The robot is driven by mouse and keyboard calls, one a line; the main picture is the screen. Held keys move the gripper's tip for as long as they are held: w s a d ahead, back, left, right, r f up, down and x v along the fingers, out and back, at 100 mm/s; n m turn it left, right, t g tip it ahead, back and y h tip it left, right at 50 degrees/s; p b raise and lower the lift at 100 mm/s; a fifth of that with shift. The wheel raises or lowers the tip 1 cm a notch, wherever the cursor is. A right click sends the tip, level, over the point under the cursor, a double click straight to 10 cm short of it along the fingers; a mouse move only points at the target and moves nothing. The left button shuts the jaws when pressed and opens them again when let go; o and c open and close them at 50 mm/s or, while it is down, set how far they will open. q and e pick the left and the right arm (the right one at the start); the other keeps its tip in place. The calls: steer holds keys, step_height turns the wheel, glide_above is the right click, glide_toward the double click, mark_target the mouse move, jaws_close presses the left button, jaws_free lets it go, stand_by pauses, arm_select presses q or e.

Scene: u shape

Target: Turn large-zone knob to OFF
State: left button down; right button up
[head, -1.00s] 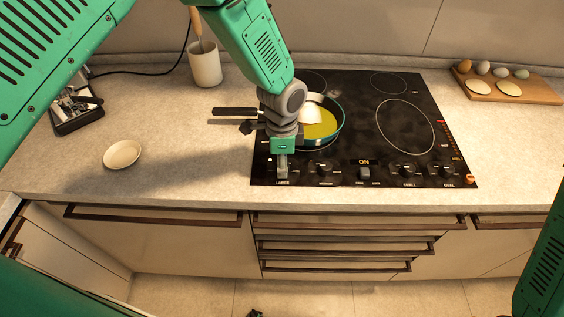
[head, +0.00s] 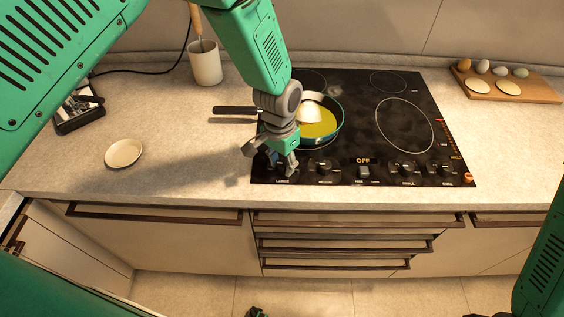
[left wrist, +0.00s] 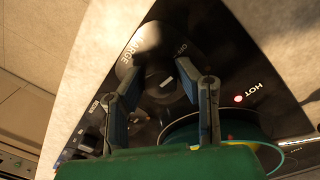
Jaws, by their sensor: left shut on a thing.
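My left gripper (head: 282,168) is at the front left corner of the black cooktop (head: 440,130), over the spot labelled LARGE. In the left wrist view its fingers (left wrist: 168,88) stand on either side of the round dark large-zone knob (left wrist: 165,84), which has a pale pointer mark. The gripper is shut on the knob. The knob is mostly hidden by the gripper in the head view. The cooktop display (head: 363,161) reads OFF. A red light (left wrist: 239,98) glows beside the word HOT in the left wrist view.
A pan (head: 319,135) with yellow contents sits just behind my left gripper, its handle (head: 234,110) pointing left. More knobs (head: 408,170) line the cooktop front.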

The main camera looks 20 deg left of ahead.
mark_target(282, 161)
arm_select(q)
steer(key=shift+w+r+n, duration=0.1)
steer(key=shift+w+n, duration=0.15)
steer(key=shift+n, duration=0.25)
steer(key=c, duration=1.2)
jaws_free()
steer(key=shift+d, duration=0.1)
steer(key=shift+r, duration=0.35)
steer(key=r, duration=1.1)
steer(key=shift+w+a, duration=0.2)
steer(key=shift+a, duration=0.05)
